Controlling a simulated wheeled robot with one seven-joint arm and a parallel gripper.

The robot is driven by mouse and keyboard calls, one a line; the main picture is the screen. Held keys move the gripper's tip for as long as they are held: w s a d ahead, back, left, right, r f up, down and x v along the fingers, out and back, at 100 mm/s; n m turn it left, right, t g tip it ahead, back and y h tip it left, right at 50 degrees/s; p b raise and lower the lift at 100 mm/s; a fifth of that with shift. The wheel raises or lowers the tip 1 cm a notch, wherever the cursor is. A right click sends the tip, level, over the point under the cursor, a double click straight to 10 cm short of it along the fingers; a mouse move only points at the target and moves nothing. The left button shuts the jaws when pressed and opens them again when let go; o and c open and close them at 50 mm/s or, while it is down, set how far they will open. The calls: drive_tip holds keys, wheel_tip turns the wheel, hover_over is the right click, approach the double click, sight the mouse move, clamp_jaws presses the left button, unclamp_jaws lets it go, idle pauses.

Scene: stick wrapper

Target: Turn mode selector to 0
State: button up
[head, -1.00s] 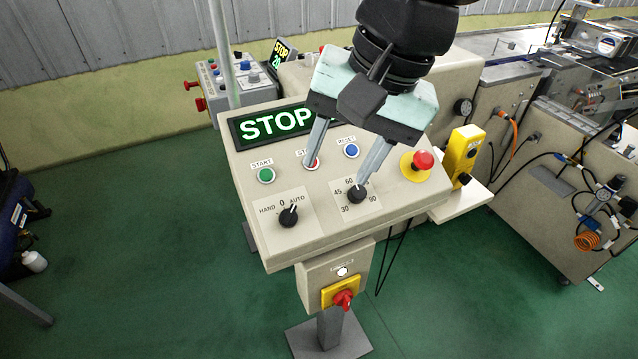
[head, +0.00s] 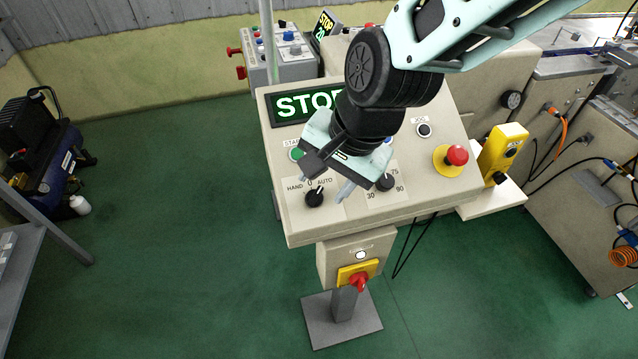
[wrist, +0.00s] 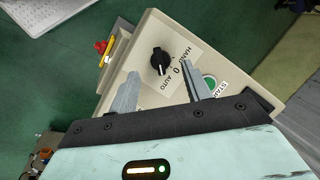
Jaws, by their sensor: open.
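The mode selector (head: 315,197) is a black rotary knob on a light plate marked HAND, 0 and AUTO, at the lower left of the sloping beige control panel (head: 300,230). Its white pointer line leans up-right, toward AUTO. In the wrist view the knob (wrist: 160,62) shows at upper middle, between and beyond the fingertips. My gripper (head: 328,182) is open and empty, over the panel just above and to the right of the selector. In the wrist view the two grey fingers (wrist: 160,72) are spread, apart from the knob. My arm hides part of the panel's middle.
A second knob (head: 385,182) with a number scale sits close right of my gripper. A red emergency stop (head: 456,155) is at the panel's right. A red switch (head: 358,283) is below the panel.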

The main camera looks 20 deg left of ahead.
sight(315, 193)
drive_tip(key=shift+x, duration=1.8)
drive_tip(key=c, duration=0.9)
drive_tip(key=shift+p, duration=0.3)
drive_tip(key=shift+c, duration=0.2)
drive_tip(key=shift+r+n, duration=0.1)
drive_tip(key=shift+n, duration=0.2)
drive_tip(key=shift+a+r+n+h+p, duration=0.15)
drive_tip(key=shift+n+h+p, duration=0.35)
drive_tip(key=shift+n+p, duration=0.65)
drive_tip(key=n+h, duration=0.1)
drive_tip(key=n, duration=0.4)
drive_tip(key=shift+a+t+h, duration=0.1)
drive_tip(key=shift+t+h, duration=0.2)
drive_tip(key=shift+h, duration=0.1)
drive_tip(key=shift+n, duration=0.25)
